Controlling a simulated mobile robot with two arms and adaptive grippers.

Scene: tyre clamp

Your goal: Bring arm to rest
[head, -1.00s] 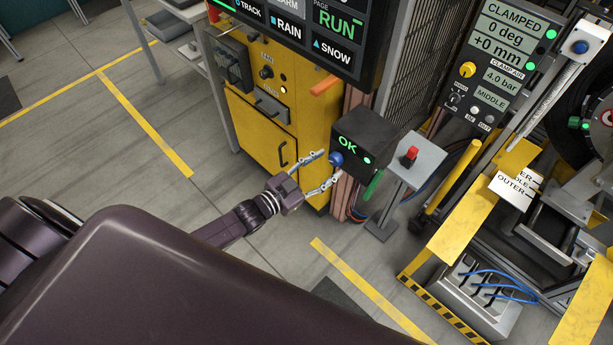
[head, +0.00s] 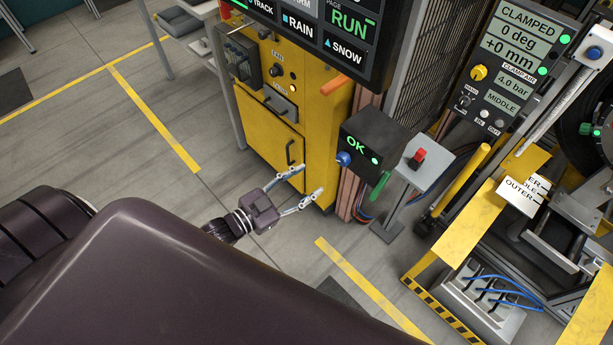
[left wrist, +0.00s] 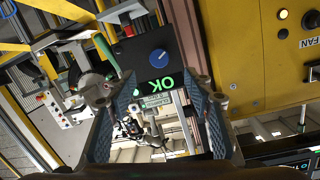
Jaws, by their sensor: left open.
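My left gripper (head: 312,182) is open and empty in the head view, in front of the yellow cabinet's lower door. It is apart from the black OK box (head: 372,140), below and left of it. The box has a blue knob (head: 343,159) and a lit green OK. In the left wrist view the open fingers (left wrist: 160,100) frame part of the scene, and the box (left wrist: 150,50) with its blue knob (left wrist: 159,54) lies beyond them. Nothing is between the fingers. My right gripper is not in view.
The yellow cabinet (head: 262,120) stands behind the gripper. A pedestal with a red button (head: 417,158) stands right of the box. The tyre clamp machine's display (head: 515,45) reads CLAMPED, 0 deg, +0 mm. Open grey floor (head: 150,185) lies to the left.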

